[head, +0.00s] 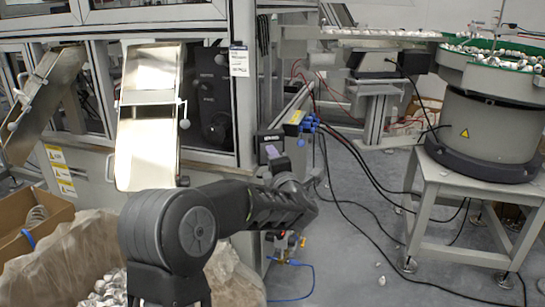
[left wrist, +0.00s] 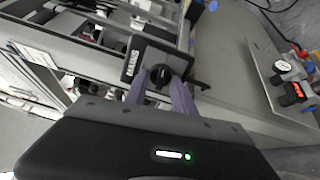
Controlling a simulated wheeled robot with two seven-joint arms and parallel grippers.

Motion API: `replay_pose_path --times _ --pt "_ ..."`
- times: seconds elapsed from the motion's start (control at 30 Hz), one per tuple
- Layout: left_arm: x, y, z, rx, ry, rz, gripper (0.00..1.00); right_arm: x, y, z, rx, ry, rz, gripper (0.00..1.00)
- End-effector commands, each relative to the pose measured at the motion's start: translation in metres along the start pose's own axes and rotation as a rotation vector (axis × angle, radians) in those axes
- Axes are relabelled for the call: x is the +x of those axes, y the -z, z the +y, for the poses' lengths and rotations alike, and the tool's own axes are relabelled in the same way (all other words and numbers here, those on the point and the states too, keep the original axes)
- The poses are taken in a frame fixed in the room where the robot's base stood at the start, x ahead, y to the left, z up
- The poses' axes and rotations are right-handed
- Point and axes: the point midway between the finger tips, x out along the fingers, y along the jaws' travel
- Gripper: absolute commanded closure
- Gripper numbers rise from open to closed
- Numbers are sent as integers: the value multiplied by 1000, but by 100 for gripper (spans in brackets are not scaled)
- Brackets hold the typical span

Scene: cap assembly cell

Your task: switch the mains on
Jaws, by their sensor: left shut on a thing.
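The mains switch is a dark box with a pale label (left wrist: 133,61) on the machine's frame corner. It also shows in the head view (head: 268,137), just beyond my left gripper. A black rotary knob (left wrist: 159,73) sticks out from it. My left gripper (left wrist: 161,82) has its two purple-grey fingers on either side of the knob and is shut on it. In the head view my left gripper (head: 275,157) is at the cabinet corner, and the knob is hidden behind it. The knob's exact turn position cannot be read. My right gripper is not in view.
Metal chutes (head: 150,110) stand at left above a lined bin (head: 50,265) of caps. A bowl feeder (head: 485,125) on a stand is at right. Cables (head: 345,205) lie on the floor between.

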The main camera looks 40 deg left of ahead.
Motion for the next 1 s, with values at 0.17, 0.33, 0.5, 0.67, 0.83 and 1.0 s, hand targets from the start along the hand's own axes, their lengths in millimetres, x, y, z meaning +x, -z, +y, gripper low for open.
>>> replay_pose_path --times 0.17,0.33,0.5,0.67,0.83,1.0 --pt "0 -1 1 93 1 -1 100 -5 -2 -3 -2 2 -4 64" --pt "0 -1 0 137 1 -1 100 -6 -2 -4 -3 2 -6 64" --pt "0 -1 0 150 1 -1 100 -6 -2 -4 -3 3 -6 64" --pt "0 -1 0 150 1 -2 100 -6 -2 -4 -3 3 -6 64" --pt "0 -1 0 150 1 -2 65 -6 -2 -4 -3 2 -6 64" --pt "0 0 0 149 1 -1 51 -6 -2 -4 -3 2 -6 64"
